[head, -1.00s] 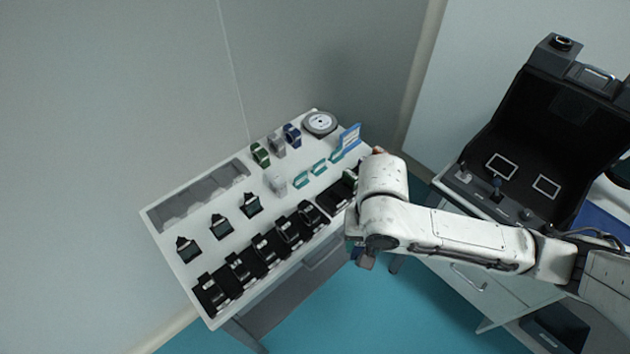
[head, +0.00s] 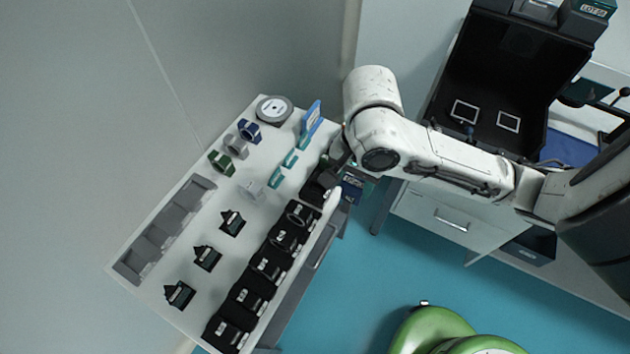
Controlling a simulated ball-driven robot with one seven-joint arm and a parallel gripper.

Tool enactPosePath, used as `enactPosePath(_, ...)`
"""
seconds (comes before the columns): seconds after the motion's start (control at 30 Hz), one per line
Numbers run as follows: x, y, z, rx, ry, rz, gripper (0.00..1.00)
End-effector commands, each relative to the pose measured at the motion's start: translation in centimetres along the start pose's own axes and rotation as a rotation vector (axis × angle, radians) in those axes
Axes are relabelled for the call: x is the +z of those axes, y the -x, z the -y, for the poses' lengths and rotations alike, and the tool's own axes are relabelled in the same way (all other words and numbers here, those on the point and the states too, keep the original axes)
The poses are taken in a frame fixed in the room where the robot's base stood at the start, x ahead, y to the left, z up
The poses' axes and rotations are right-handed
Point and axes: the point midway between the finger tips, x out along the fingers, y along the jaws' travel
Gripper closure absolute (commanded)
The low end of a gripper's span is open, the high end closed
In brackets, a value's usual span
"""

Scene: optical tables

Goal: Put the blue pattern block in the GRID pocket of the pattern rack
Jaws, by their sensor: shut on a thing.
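My gripper (head: 346,178) is at the right edge of the white table, mostly hidden by my own arm. It appears shut on a dark blue block (head: 352,188), which hangs just off the table edge. I cannot read any mark on the block. A grey rack with several pockets (head: 165,229) lies along the table's far left side. A row of black holders (head: 267,264) runs along the near right edge. I cannot read a GRID label on either, so I cannot tell which is the pattern rack.
Blue (head: 249,132), grey (head: 235,146) and green (head: 221,162) clamp-like pieces stand on the table (head: 190,225). Several dark house-shaped pieces (head: 207,258), teal pieces (head: 290,158), a round disc (head: 274,110) and an upright blue sign (head: 312,117) also stand there. An open black case (head: 500,85) is at right.

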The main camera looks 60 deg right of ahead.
Motion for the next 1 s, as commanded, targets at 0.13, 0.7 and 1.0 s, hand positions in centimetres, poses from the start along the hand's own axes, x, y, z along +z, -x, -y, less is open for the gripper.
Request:
enactPosePath(0.13,-0.6,-1.5,1.4,0.0,0.005,-0.004,0.79)
enactPosePath(0.7,-2.2,-3.3,5.0,0.0,0.0,-0.004,0.79)
enactPosePath(1.0,-2.9,-5.2,7.5,0.002,-0.002,0.004,0.79)
